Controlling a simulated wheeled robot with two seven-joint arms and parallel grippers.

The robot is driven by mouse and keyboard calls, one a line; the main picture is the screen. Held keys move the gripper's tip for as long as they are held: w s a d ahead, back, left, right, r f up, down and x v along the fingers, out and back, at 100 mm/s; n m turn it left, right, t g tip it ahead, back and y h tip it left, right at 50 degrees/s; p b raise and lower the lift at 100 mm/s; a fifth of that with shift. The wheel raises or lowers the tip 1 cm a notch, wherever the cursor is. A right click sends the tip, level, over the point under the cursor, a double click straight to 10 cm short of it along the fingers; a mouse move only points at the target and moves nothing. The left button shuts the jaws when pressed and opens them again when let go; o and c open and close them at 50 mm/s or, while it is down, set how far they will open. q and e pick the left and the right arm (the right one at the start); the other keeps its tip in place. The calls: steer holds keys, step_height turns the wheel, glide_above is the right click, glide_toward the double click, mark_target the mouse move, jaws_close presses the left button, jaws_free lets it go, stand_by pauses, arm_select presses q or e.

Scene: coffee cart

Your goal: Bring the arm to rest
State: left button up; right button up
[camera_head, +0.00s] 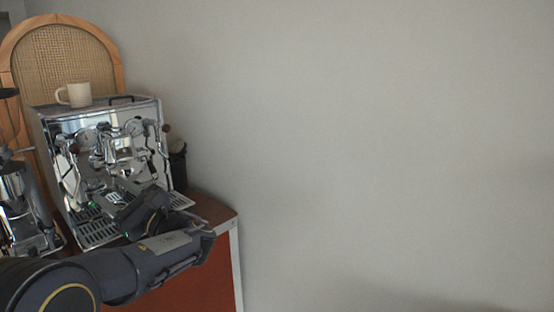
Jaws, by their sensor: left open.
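My left arm comes in from the lower left and bends back at its wrist near the cart's right front corner. My left gripper (112,194) points left, in front of the chrome espresso machine (84,134) and above its drip tray. It is open, and I see nothing held in it. I cannot tell from this view whether it touches the machine. My right gripper is out of view.
A cream mug (76,95) stands on top of the machine. A chrome grinder (22,205) is at the left edge. The machine stands on a brown cart top (213,209). A dark container (178,168) is behind its right side. The right is bare wall.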

arm_select(q)
steer(key=s+a+f+n+g+h+p, duration=0.1)
steer(key=s+a+f+n+g+h, duration=0.3)
steer(key=s+a+f+h, duration=0.35)
steer(key=s+f+n+g+h+p, duration=0.1)
steer(key=s+f+n+h+p, duration=0.1)
steer(key=s+f+n+h, duration=0.65)
steer(key=s+d+f+n+t+h+p, duration=0.1)
steer(key=s+d+n+h, duration=0.2)
steer(key=s+d, duration=0.5)
steer(key=s+d+f+n+t+h+p, duration=0.1)
steer(key=s+d+n+h, duration=0.3)
steer(key=d, duration=0.9)
steer(key=s+t+h, duration=0.1)
steer(key=s, duration=0.2)
steer(key=shift+s+t+h, duration=0.3)
steer(key=shift+s, duration=0.1)
steer(key=shift+n, duration=0.25)
